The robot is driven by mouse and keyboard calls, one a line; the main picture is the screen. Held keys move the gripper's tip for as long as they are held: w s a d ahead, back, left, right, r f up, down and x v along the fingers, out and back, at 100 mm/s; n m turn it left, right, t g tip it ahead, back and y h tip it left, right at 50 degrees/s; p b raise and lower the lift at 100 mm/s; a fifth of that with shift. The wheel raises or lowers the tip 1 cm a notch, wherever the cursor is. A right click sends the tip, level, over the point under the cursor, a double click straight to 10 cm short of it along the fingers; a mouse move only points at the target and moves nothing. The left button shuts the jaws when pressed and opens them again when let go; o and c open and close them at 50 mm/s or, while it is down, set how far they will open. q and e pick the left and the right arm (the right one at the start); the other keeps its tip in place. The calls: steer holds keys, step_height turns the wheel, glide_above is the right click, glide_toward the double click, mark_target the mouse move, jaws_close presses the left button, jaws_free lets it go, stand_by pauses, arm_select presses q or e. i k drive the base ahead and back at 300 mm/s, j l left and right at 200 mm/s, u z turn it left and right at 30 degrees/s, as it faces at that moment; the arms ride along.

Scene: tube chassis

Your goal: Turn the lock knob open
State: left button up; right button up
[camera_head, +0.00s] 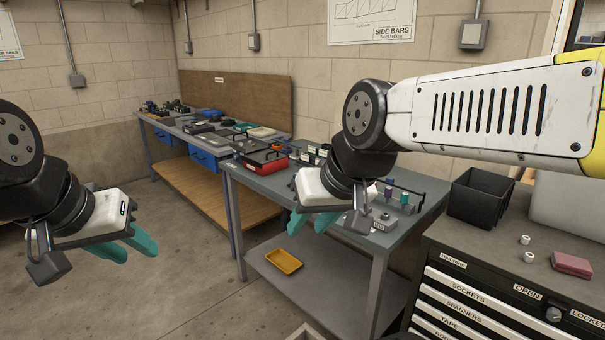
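The lock knob (553,314) is a small, round, metallic knob on the front of the dark tool cabinet (450,239) at the lower right. It sits between an "OPEN" label (528,293) on its left and a "LOCKED" label (588,319) on its right. Which way it points is too small to tell. My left gripper (128,247) is open and empty over the floor at the left, far from the knob. My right gripper (313,222) is open and empty in front of the middle workbench, well left of the knob and apart from it.
Floor at left is clear.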

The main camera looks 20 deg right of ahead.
mark_target(553, 315)
steer(key=i+j+z, duration=0.1)
steer(key=z, duration=0.35)
steer(key=i+j+z, duration=0.1)
steer(key=z, duration=0.35)
steer(key=i+j+z, duration=0.15)
steer(key=z, duration=0.35)
steer(key=j+z, duration=0.25)
steer(key=z, duration=0.2)
steer(key=i+j+z, duration=0.1)
steer(key=j+z, duration=0.15)
steer(key=z, duration=0.2)
steer(key=i+j+z, duration=0.1)
steer(key=j+z, duration=0.3)
steer(key=i+j+z, duration=0.1)
steer(key=j+z, duration=0.15)
steer(key=z, duration=0.15)
steer(key=j+z, duration=0.45)
steer(key=l, duration=0.1)
